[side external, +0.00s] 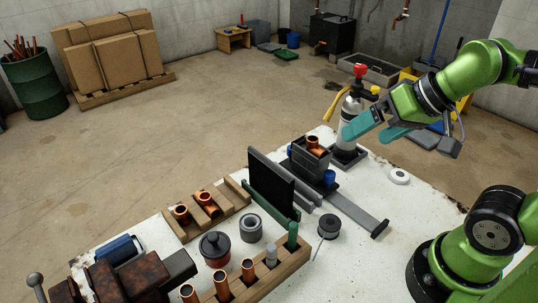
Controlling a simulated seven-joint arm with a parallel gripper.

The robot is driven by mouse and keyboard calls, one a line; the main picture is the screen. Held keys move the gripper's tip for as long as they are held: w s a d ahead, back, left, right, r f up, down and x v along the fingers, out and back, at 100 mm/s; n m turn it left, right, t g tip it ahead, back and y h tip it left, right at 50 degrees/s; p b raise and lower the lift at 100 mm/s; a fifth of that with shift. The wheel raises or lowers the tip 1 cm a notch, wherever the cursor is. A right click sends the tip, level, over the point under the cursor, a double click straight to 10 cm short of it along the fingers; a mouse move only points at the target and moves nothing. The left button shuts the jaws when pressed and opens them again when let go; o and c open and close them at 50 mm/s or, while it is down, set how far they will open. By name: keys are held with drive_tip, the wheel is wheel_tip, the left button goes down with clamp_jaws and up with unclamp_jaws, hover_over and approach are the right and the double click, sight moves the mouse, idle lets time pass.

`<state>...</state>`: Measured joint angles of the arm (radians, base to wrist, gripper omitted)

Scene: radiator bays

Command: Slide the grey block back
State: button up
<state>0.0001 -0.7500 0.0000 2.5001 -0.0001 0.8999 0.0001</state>
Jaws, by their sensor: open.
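A dark grey box-shaped block (309,164) stands on the white worktop, at the far end of a grey rail (355,211). Copper fittings (314,143) sit in or on its top, and small blue parts (329,177) show beside it. The rail runs from the block toward the lower right and ends in a dark stop. My gripper (364,133) is in the air above and to the right of the block, its teal fingers apart, with nothing visible between them. The block's far side is hidden.
A black panel in a green frame (270,184) stands left of the rail. A torch cylinder with a red top (349,112) stands behind, near my fingers. A wooden rack of copper pipes (250,277), a solder spool (328,226) and a white tape roll (399,176) occupy the worktop.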

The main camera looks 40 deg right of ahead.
drive_tip(key=shift+f, duration=0.3)
drive_tip(key=c, duration=0.4)
drive_tip(key=shift+w+d+f+g, duration=0.2)
drive_tip(key=shift+w+g, duration=0.15)
drive_tip(key=shift+w, duration=0.3)
drive_tip(key=shift+w+d+f+g, duration=0.1)
drive_tip(key=shift+w+f+g, duration=0.1)
drive_tip(key=shift+w+g, duration=0.3)
drive_tip(key=c, duration=0.4)
drive_tip(key=n+g+h, duration=0.2)
drive_tip(key=g, duration=0.3)
hover_over(330, 172)
drive_tip(key=f, duration=0.1)
drive_tip(key=shift+g, duration=0.25)
wheel_tip(330, 172, down, 16)
drive_tip(key=shift+s+f, duration=0.1)
drive_tip(key=shift+f, duration=0.15)
clamp_jaws()
